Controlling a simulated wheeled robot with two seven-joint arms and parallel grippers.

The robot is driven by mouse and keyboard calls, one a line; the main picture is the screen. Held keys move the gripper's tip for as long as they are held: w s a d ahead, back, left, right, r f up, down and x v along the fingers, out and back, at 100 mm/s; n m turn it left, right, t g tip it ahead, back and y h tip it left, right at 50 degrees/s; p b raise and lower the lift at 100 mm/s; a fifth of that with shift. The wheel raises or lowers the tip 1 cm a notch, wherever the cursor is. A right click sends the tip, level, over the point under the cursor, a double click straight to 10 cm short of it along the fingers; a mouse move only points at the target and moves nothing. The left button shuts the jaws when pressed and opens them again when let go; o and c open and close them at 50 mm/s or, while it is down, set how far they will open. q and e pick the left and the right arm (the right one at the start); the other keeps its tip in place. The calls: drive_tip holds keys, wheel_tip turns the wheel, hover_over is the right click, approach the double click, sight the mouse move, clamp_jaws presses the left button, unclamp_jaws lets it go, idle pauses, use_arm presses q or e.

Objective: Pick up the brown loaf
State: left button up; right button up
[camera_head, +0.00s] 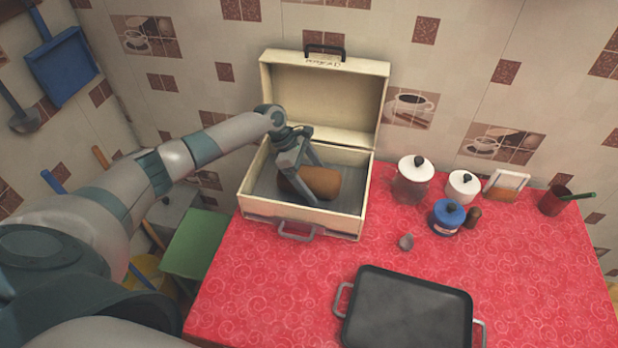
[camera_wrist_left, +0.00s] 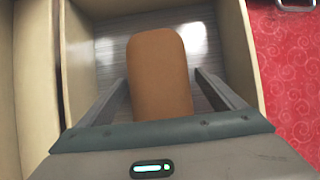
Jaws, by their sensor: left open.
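The brown loaf (camera_head: 322,182) lies inside the open cream bread box (camera_head: 257,207) on the red counter. My left gripper (camera_head: 310,190) reaches down into the box and is open, with its fingers around the loaf's near end. In the left wrist view the loaf (camera_wrist_left: 160,75) lies between the two spread fingers of my left gripper (camera_wrist_left: 160,92), with a gap on each side. The box wall (camera_wrist_left: 238,50) stands close beyond the right finger. My right gripper is not in view.
The raised lid (camera_head: 325,95) stands behind the box. A glass jar (camera_head: 411,180), a white pot (camera_head: 463,187) and a blue pot (camera_head: 446,217) stand to the right. A black tray (camera_head: 408,310) lies in front.

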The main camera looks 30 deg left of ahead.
sight(319, 175)
use_arm(q)
drive_tip(key=shift+w+d+f, duration=0.1)
drive_tip(key=shift+d+f, duration=0.1)
drive_tip(key=shift+f, duration=0.25)
drive_tip(key=c, duration=1.5)
drive_tip(key=shift+o, duration=0.2)
drive_tip(key=shift+r, duration=0.1)
drive_tip(key=shift+r, duration=0.1)
drive_tip(key=shift+r, duration=0.5)
drive_tip(key=r, duration=0.1)
drive_tip(key=r+b, duration=0.1)
drive_tip(key=r, duration=0.1)
drive_tip(key=shift+d+r, duration=0.1)
drive_tip(key=shift+d, duration=0.3)
drive_tip(key=s+d+r+b, duration=0.2)
drive_tip(key=s+d+r, duration=0.2)
drive_tip(key=d, duration=0.6)
wheel_tip(319, 175, up, 3)
drive_tip(key=shift+f, duration=0.15)
